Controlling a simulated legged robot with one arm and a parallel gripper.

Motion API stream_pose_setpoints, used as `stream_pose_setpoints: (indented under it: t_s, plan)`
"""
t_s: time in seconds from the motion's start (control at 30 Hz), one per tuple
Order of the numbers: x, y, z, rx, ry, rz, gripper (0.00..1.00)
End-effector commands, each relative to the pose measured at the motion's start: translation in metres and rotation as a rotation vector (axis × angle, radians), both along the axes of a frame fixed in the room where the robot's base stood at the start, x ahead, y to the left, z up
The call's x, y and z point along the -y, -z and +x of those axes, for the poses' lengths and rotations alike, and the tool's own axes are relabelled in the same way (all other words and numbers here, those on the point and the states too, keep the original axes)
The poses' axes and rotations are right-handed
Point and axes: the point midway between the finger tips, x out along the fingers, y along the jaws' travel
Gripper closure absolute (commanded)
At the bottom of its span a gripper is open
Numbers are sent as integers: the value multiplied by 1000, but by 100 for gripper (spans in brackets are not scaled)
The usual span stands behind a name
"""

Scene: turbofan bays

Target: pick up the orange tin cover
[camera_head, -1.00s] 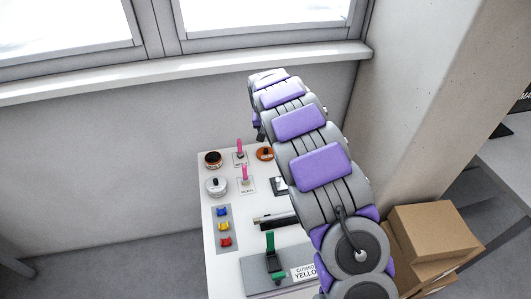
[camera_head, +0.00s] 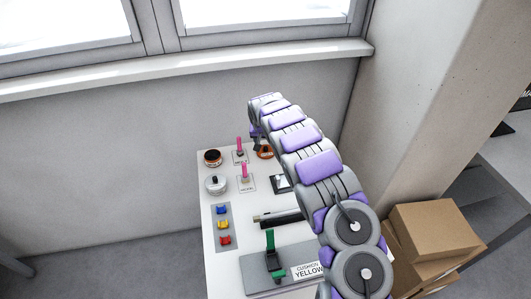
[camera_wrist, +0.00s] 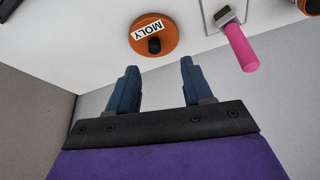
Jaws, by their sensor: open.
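The orange tin cover (camera_wrist: 150,40) is a round orange disc with a black knob and a white "MOLY" label. In the wrist view it lies on the white table, beyond my fingertips. In the head view the orange tin cover (camera_head: 265,153) is partly hidden by my arm at the table's far side. My gripper (camera_wrist: 158,72) is open and empty, its two blue-grey fingers apart and pointing toward the cover without enclosing it. In the head view my gripper (camera_head: 257,134) is small and mostly hidden by the arm.
Cardboard boxes (camera_head: 433,228) stand at right.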

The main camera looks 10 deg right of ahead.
Motion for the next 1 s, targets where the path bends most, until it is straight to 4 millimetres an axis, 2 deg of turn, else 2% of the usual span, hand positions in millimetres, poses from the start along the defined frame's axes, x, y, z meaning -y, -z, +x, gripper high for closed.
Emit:
stream_pose_setpoints:
  t_s: [0.1,0.47,0.9,1.0]
  plan:
    - [2,16,4,-5,0,1,50]
    - [5,26,10,-1,1,0,50]
    - [14,66,26,-3,1,3,50]
    - [15,68,28,-1,1,2,50]
